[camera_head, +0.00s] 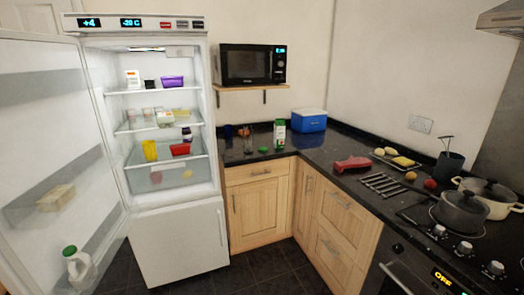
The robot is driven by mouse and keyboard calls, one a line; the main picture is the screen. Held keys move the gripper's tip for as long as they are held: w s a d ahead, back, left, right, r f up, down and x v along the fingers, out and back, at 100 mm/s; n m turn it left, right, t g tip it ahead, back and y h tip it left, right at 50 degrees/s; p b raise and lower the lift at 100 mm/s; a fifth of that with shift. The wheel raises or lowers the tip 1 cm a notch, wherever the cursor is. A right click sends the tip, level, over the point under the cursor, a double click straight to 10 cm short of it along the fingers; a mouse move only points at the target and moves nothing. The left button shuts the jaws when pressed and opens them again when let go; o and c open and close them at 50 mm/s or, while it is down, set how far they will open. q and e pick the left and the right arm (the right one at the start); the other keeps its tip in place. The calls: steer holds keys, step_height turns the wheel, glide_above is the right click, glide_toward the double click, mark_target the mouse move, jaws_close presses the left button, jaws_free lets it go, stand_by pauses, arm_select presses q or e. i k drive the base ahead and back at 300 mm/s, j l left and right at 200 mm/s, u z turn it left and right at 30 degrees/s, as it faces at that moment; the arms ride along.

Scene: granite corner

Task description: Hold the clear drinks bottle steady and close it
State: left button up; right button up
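What looks like the clear drinks bottle (248,142) stands upright on the black granite counter, left of a green and white container (280,134). It is small and see-through against the dark counter, so whether its top is open cannot be told. A small green round thing (263,150), perhaps a cap, lies on the counter just right of the bottle, near the front edge. Neither of my grippers is in view.
The fridge (180,245) stands at left with its door (50,150) wide open. A blue box (309,121) sits in the counter corner, below and right of the microwave (252,64). A red item (352,163), a rack (383,186) and pots (460,211) occupy the right counter.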

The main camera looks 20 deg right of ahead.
mark_target(248, 143)
steer(key=i+l, duration=0.2)
steer(key=i, duration=0.55)
steer(key=i+l+z, duration=0.1)
steer(key=i, duration=0.65)
steer(key=i+l, duration=0.25)
steer(key=i, duration=0.55)
